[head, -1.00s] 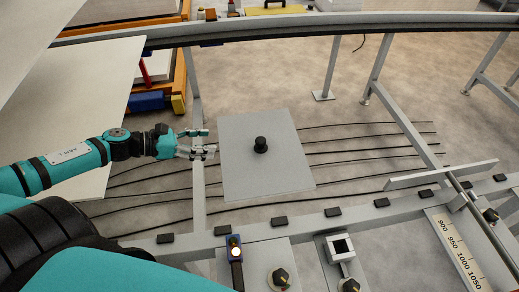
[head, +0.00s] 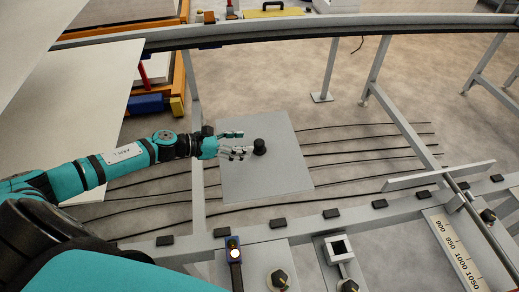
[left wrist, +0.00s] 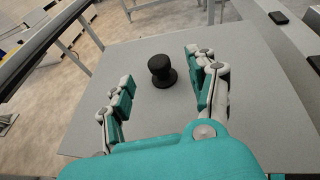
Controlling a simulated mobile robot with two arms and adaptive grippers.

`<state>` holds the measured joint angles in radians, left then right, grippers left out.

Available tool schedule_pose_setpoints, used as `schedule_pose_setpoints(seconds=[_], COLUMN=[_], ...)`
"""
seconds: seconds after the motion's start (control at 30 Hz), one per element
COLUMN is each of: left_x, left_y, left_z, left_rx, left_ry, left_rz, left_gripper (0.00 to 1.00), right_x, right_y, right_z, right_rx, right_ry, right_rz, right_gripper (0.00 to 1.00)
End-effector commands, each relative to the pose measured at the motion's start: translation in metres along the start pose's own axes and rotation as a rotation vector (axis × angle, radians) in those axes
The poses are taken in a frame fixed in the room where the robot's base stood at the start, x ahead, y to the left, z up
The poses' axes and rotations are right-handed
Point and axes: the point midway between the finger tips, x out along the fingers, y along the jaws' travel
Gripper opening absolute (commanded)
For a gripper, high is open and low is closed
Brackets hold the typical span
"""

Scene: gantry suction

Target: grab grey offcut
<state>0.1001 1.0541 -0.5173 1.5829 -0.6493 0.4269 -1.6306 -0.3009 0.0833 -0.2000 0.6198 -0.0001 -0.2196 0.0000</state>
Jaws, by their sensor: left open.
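The grey offcut (head: 270,178) is a flat grey panel lying level above thin dark rails, with a black knob (head: 260,147) standing on it. My left gripper (head: 243,146) is over the panel, just left of the knob in the head view. In the left wrist view the knob (left wrist: 161,70) stands ahead, between the lines of the two open fingers (left wrist: 160,90), and nothing is between the fingertips. The panel (left wrist: 150,115) fills most of that view. The knob and the fingers appear apart. My right gripper is not in view.
A frame beam (head: 300,222) with small black pads runs along the front, with knobs and a scale plate (head: 455,250) at the right. A large pale board (head: 75,100) is at the left. A long rail (head: 300,27) crosses the back. Floor shows beyond the rails.

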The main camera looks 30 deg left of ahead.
Motion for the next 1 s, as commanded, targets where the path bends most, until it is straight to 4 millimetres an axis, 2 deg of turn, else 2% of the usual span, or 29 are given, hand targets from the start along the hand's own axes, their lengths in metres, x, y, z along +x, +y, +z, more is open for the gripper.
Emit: schedule_pose_setpoints(seconds=[0.17,0.37,0.5,0.77,0.8,1.0], left_x=[0.009,0.037,0.053,0.057,0.057,0.057], left_y=[0.001,0.004,0.004,0.003,0.003,0.003], left_z=[0.002,0.005,0.001,-0.001,-0.001,-0.001], left_rx=[0.001,-0.001,0.001,0.002,0.002,0.001], left_ry=[-0.001,-0.003,-0.001,0.002,0.001,0.001], left_rz=[0.0,0.0,0.0,0.0,0.0,0.0], left_gripper=[0.59,0.59,0.59,0.59,0.58,0.31], right_x=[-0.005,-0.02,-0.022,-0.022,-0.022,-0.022], right_y=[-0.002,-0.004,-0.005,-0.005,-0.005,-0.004], right_z=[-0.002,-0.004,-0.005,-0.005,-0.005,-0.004], right_rx=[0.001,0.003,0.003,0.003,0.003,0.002], right_ry=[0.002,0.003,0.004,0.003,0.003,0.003], right_rz=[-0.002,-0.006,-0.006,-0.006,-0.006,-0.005], right_gripper=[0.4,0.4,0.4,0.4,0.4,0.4])
